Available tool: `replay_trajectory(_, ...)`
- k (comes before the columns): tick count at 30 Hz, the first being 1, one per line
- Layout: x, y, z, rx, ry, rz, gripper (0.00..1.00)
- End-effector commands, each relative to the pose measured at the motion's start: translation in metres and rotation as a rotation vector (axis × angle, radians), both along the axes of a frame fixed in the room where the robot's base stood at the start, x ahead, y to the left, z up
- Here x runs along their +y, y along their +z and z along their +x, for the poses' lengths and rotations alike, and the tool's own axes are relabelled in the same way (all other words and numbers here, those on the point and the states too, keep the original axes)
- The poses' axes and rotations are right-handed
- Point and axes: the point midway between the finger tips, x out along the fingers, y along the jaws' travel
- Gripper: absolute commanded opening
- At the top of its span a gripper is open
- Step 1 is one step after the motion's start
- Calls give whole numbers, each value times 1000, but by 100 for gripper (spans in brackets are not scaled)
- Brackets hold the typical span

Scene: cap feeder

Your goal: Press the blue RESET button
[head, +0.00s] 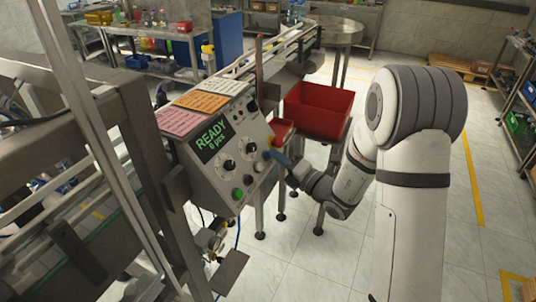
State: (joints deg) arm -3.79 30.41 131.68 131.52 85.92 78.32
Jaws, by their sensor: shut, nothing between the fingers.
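The fingertips are at the right edge of the panel face, beside the lower right row of buttons. The blue RESET button cannot be told apart from the blue fingertips there. Whether the tips touch it or stand just off the panel cannot be told. A green button (238,193) shows at the lower left of the face.
Pink, orange and white note cards (201,101) lie on the panel's top. Metal conveyor framing (95,150) fills the left. The tiled floor (290,265) at front centre is clear.

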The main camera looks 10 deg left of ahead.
Motion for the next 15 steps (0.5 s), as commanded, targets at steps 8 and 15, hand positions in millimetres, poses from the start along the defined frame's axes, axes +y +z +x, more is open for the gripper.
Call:
replay_trajectory(8,-10,8,-4,0,-1,0,0)
replay_trajectory(15,-9,7,-4,0,0,0,0)
